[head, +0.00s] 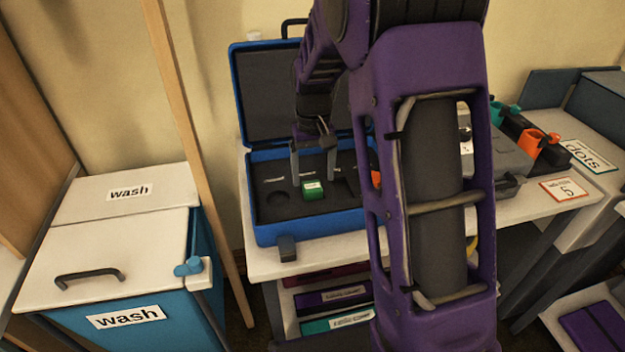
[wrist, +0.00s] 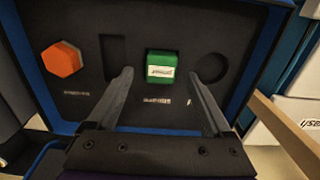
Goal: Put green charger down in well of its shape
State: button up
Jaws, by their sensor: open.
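The green charger (head: 313,190) is a small block with a white label. It sits in the black foam of the open blue case (head: 312,229), and also shows in the wrist view (wrist: 161,65). It stands between a narrow empty slot (wrist: 120,58) and an empty round well (wrist: 211,68). No well outline shows around it, so how deep it sits is unclear. My gripper (head: 313,182) is open, with its fingers apart on either side of the charger. In the wrist view the fingertips (wrist: 161,79) do not appear to touch it.
An orange hexagonal piece (wrist: 62,58) sits in the foam at the other end. The raised case lid (head: 265,95) stands behind. A white and blue wash bin (head: 110,260) and a wooden post (head: 190,130) are at left. Orange and teal holders (head: 538,142) stand at right.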

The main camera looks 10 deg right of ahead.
aim_at(313, 186)
notch_tip(313, 186, up, 9)
jog(key=p, duration=0.1)
jog(key=shift+w, duration=0.1)
dwell(0.3)
